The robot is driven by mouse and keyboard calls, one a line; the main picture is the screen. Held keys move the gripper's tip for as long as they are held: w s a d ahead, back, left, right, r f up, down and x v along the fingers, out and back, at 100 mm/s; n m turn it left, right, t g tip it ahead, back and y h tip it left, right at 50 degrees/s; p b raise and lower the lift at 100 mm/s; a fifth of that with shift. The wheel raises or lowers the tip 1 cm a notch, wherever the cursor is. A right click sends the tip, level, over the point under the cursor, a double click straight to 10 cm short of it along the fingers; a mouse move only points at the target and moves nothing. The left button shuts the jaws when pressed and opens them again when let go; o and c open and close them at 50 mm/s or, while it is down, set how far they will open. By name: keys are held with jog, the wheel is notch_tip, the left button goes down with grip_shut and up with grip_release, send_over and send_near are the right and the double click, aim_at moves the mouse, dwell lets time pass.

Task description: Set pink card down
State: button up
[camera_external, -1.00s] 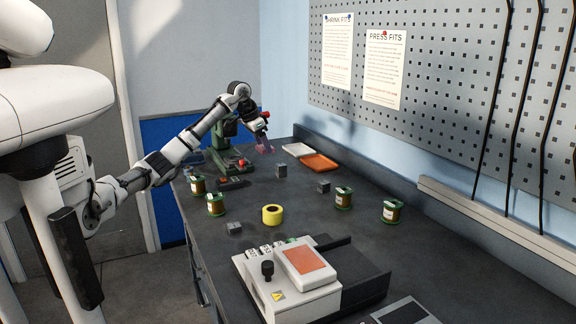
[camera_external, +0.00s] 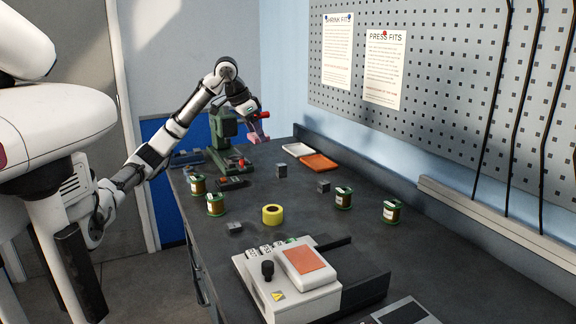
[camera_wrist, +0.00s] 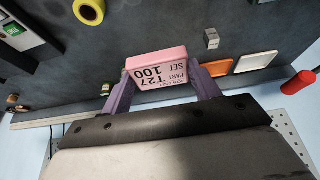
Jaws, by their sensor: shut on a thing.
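In the external view the card (camera_external: 261,134) is small, held in my gripper (camera_external: 257,126) above the far end of the dark bench (camera_external: 300,220), beside the green press (camera_external: 225,150). The card looks clear of the bench top.
A white tray (camera_external: 297,149) and an orange tray (camera_external: 320,162) lie at the back by the wall. Grey blocks (camera_external: 281,171), green-and-copper spools (camera_external: 343,198) and a yellow roll (camera_external: 272,214) stand around the bench. A boxy device (camera_external: 285,285) is at the front. Bare bench lies between them.

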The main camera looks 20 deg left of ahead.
aim_at(252, 140)
jog(key=shift+s+f, duration=1.2)
notch_tip(252, 140, down, 13)
jog(key=shift+f+p, duration=0.1)
jog(key=shift+p, duration=0.2)
jog(key=shift+f, duration=2.55)
jog(key=shift+d+f, duration=0.1)
jog(key=shift+f, duration=0.05)
jog(key=o, duration=1)
